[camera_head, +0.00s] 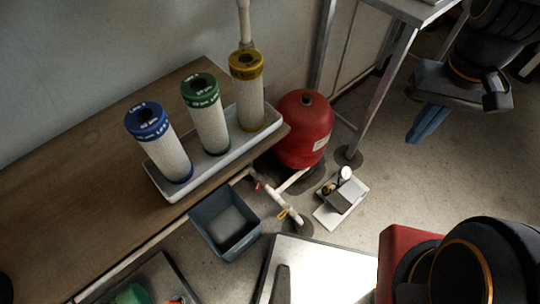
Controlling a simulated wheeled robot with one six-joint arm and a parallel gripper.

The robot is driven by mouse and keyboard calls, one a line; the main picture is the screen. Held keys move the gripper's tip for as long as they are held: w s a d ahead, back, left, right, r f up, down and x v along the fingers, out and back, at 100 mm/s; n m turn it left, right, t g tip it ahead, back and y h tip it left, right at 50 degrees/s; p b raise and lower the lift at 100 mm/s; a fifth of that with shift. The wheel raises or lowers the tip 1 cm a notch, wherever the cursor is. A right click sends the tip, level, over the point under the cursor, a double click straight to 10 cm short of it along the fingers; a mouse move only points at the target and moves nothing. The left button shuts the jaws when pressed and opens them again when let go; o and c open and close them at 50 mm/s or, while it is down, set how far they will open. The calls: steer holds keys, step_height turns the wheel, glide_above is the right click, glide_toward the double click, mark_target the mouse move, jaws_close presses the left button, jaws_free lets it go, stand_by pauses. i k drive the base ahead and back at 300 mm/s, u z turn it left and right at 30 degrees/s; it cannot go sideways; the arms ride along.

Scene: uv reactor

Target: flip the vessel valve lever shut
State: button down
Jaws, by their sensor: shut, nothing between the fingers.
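The red vessel (303,132) stands on the floor beside the right end of the wooden bench. White pipework (284,203) lies low in front of it. A small yellow lever (283,214) and a small red part (258,186) sit on this pipework; they are too small to tell their exact angle, or which one is the vessel valve's lever. My gripper (418,136) is at the upper right, with its blue fingers pointing down and together. It is shut and empty, well to the right of the vessel and pipework and touching neither.
Filter cartridges with blue (165,155), green (208,125) and yellow (248,100) caps stand in a white tray (165,192) on the bench (60,215). A grey bin (207,212), a small gauge unit (344,190) and a metal table leg (378,90) surround the pipework.

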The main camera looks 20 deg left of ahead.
mark_target(258, 182)
steer(key=u, duration=1.45)
steer(key=k, duration=0.9)
steer(key=z, duration=1.2)
